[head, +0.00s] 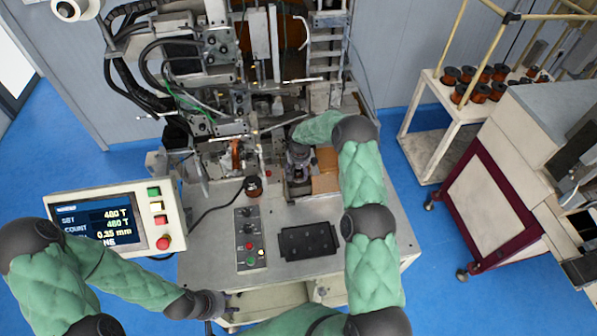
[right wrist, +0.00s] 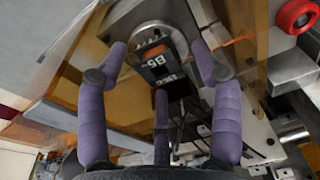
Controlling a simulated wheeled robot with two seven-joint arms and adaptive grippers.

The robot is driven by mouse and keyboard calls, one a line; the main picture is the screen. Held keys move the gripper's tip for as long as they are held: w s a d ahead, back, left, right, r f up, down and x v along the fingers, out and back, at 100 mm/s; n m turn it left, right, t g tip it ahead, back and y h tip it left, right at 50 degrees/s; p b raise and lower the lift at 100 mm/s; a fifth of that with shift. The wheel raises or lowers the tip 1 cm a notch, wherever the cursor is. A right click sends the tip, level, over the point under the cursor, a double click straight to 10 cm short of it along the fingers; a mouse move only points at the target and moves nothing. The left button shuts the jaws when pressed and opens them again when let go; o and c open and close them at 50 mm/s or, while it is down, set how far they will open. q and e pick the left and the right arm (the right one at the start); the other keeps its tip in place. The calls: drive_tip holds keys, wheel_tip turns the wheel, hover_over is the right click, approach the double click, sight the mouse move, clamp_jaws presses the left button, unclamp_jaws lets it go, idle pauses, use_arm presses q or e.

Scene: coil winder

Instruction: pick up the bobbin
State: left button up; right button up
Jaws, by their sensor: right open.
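Several bobbins wound with copper-brown wire (head: 478,88) stand on the cart shelf at the upper right of the head view. I cannot tell which is the task's bobbin. My right gripper (head: 299,157) is over the machine, right of both. In the right wrist view its purple fingers (right wrist: 160,70) are spread, with a black lettered block and a round grey metal part (right wrist: 157,40) between and beyond them. My left gripper (head: 218,304) is low at the table's front edge; its fingers are unclear.
A control screen (head: 112,222) stands at the left. A button panel (head: 249,240) and a black tray (head: 308,241) lie on the machine table. A red knob (right wrist: 297,15) and an amber panel (right wrist: 85,75) are close to my right gripper.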

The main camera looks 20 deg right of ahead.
drive_tip(key=shift+f, duration=0.25)
drive_tip(key=c, duration=1.1)
drive_tip(key=o, duration=1.1)
drive_tip(key=shift+r, duration=0.1)
